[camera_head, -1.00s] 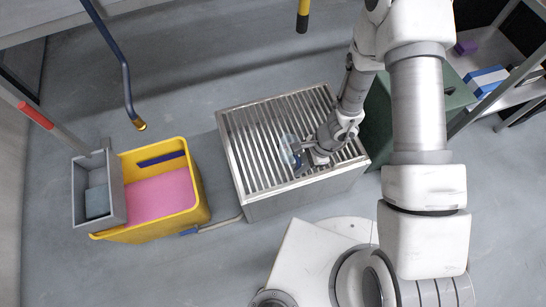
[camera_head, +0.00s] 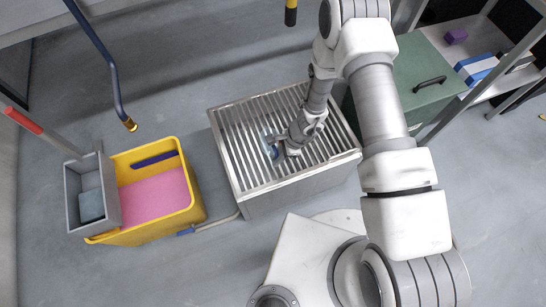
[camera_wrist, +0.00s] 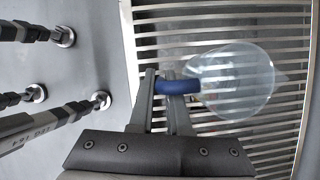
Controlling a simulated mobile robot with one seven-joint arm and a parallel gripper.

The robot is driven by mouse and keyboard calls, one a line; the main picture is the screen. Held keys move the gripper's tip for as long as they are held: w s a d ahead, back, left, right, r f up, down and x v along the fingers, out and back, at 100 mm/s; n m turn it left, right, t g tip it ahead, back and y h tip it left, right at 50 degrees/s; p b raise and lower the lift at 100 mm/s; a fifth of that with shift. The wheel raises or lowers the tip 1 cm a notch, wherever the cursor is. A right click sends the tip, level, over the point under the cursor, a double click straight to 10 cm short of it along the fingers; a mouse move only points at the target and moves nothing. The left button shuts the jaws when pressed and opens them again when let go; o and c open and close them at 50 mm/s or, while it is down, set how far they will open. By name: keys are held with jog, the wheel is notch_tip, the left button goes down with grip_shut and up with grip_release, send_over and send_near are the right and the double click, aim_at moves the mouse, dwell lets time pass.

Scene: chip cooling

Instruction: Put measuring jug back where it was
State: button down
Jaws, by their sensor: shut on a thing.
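The measuring jug (camera_wrist: 240,82) is clear and round with a blue handle (camera_wrist: 178,87). My gripper (camera_wrist: 170,78) is shut on that handle in the wrist view. The jug is over the slatted metal grate (camera_wrist: 165,18); I cannot tell whether it touches the slats. In the head view the jug (camera_head: 271,146) is small and partly hidden by my gripper (camera_head: 279,149), above the left-middle of the metal grate unit (camera_head: 232,160).
A yellow bin (camera_head: 200,203) with a pink inside and a grey caddy (camera_head: 115,205) stand to the left. A green box (camera_head: 425,75) with a black handle is at the right, beside a shelf (camera_head: 490,38). Grey floor lies open behind the grate.

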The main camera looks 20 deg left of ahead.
jog(key=shift+w+a+f, duration=0.85)
jog(key=shift+a, duration=0.1)
jog(key=shift+f+b, duration=0.9)
jog(key=shift+f, duration=1.05)
jog(key=shift+f, duration=0.1)
jog(key=c, duration=0.9)
grip_release()
